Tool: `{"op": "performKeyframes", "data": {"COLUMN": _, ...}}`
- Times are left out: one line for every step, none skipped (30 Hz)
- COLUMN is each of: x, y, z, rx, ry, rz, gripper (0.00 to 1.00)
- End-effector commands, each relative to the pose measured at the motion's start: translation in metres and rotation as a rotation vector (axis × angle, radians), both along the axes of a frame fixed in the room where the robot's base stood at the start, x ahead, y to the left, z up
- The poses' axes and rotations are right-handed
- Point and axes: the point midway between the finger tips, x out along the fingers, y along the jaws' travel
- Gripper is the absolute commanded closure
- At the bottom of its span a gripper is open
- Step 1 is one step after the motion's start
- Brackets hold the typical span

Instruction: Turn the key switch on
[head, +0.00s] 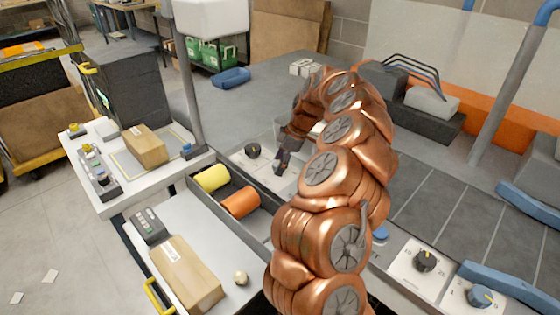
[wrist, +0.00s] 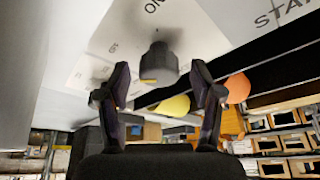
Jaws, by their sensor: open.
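In the wrist view a dark round switch (wrist: 158,64) stands out from a pale panel (wrist: 205,38). Lettering near it includes "ON" at the top edge and "START" farther right. My gripper (wrist: 160,72) is open, with one dark finger on each side of the switch and a visible gap to each. Whether the fingertips reach around it in depth is unclear. In the head view my gripper (head: 281,164) points down over the white panel strip, right of a dark knob (head: 252,150). I cannot tell whether that knob is the same switch.
More dials (head: 425,260) sit at the lower right. A grey post (head: 187,85) stands left of the gripper. A cardboard box (head: 187,274) lies on the front white surface.

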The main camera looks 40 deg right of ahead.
Motion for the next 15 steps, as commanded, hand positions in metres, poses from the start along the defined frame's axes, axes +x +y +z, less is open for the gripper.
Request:
{"op": "performKeyframes", "data": {"x": 0.0000, "y": 0.0004, "z": -0.0010, "rx": 0.000, "ry": 0.000, "rz": 0.000, "gripper": 0.35}}
{"op": "performKeyframes", "data": {"x": 0.0001, "y": 0.0003, "z": -0.0012, "rx": 0.000, "ry": 0.000, "rz": 0.000, "gripper": 0.35}}
{"op": "performKeyframes", "data": {"x": 0.0002, "y": 0.0001, "z": -0.0013, "rx": 0.000, "ry": 0.000, "rz": -0.001, "gripper": 0.35}}
{"op": "performKeyframes", "data": {"x": 0.0001, "y": 0.0000, "z": -0.0013, "rx": 0.000, "ry": 0.000, "rz": -0.001, "gripper": 0.35}}
{"op": "performKeyframes", "data": {"x": 0.0001, "y": 0.0000, "z": -0.0012, "rx": 0.000, "ry": 0.000, "rz": -0.001, "gripper": 0.35}}
{"op": "performKeyframes", "data": {"x": 0.0001, "y": -0.0002, "z": -0.0011, "rx": 0.000, "ry": 0.000, "rz": -0.001, "gripper": 0.35}}
{"op": "performKeyframes", "data": {"x": 0.0001, "y": -0.0002, "z": -0.0011, "rx": 0.000, "ry": 0.000, "rz": -0.001, "gripper": 0.35}}
{"op": "performKeyframes", "data": {"x": 0.0002, "y": -0.0003, "z": -0.0010, "rx": 0.000, "ry": 0.000, "rz": -0.001, "gripper": 0.38}}
{"op": "performKeyframes", "data": {"x": 0.0001, "y": -0.0003, "z": -0.0009, "rx": -0.001, "ry": -0.001, "rz": -0.002, "gripper": 0.42}}
{"op": "performKeyframes", "data": {"x": 0.0001, "y": -0.0003, "z": -0.0009, "rx": 0.000, "ry": -0.002, "rz": -0.002, "gripper": 0.45}}
{"op": "performKeyframes", "data": {"x": 0.0001, "y": -0.0005, "z": -0.0009, "rx": -0.001, "ry": -0.001, "rz": -0.002, "gripper": 0.48}}
{"op": "performKeyframes", "data": {"x": 0.0001, "y": -0.0005, "z": -0.0009, "rx": 0.000, "ry": -0.002, "rz": -0.002, "gripper": 0.52}}
{"op": "performKeyframes", "data": {"x": 0.0001, "y": -0.0005, "z": -0.0009, "rx": 0.000, "ry": -0.002, "rz": -0.002, "gripper": 0.55}}
{"op": "performKeyframes", "data": {"x": 0.0002, "y": -0.0004, "z": -0.0007, "rx": 0.000, "ry": -0.002, "rz": -0.002, "gripper": 0.58}}
{"op": "performKeyframes", "data": {"x": 0.0002, "y": -0.0004, "z": -0.0007, "rx": 0.000, "ry": -0.002, "rz": -0.002, "gripper": 0.63}}
